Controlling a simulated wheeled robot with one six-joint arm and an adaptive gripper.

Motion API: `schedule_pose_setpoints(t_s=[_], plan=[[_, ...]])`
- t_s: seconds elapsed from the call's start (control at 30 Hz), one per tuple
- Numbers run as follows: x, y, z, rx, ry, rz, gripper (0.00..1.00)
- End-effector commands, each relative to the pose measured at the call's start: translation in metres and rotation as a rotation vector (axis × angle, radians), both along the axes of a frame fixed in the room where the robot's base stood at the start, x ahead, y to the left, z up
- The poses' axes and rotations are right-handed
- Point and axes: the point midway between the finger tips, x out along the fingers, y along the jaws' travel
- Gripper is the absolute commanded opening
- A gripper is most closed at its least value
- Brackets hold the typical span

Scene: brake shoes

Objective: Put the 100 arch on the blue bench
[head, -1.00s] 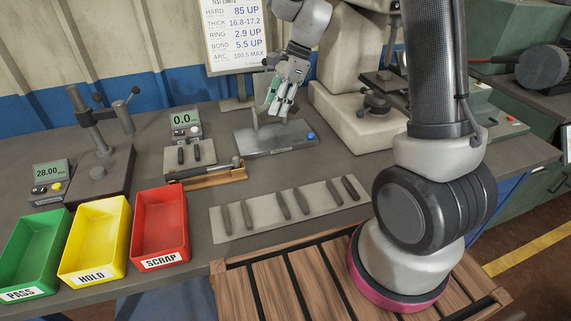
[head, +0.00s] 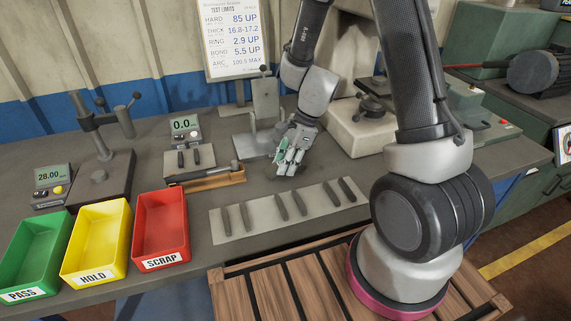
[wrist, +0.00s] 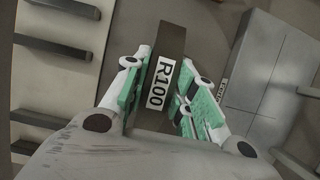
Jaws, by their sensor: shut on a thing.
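My gripper (head: 286,170) is low over the bench, just behind the pale strip of shoes. In the wrist view my gripper (wrist: 160,100) is shut on a dark block with a white label reading R100, the 100 arch (wrist: 171,45). The label faces the wrist camera, between the green finger pads. In the head view the arch is mostly hidden by my gripper, and I cannot tell whether it touches the bench. The grey-topped workbench (head: 345,170) has blue below its top; no other blue bench shows.
A grey fixture (head: 265,100) with an upright plate stands behind my gripper; its flat base lies left of my gripper. A pale strip (head: 262,215) with several dark shoes lies in front. Green, yellow and red bins (head: 160,225) stand at left. Some bench to my gripper's right is clear.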

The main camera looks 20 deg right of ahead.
Motion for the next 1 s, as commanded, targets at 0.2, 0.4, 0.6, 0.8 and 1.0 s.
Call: schedule_pose_setpoints(t_s=[0.2,0.4,0.6,0.8,1.0], plan=[[0.000,0.000,-0.003,0.000,-0.001,0.001,0.00],[0.000,0.000,-0.006,0.000,0.000,0.001,0.28],[0.000,0.000,-0.005,0.000,0.000,0.001,0.48],[0.000,0.000,-0.005,0.000,0.000,0.001,0.48],[0.001,-0.006,0.014,0.002,-0.005,-0.001,0.48]])
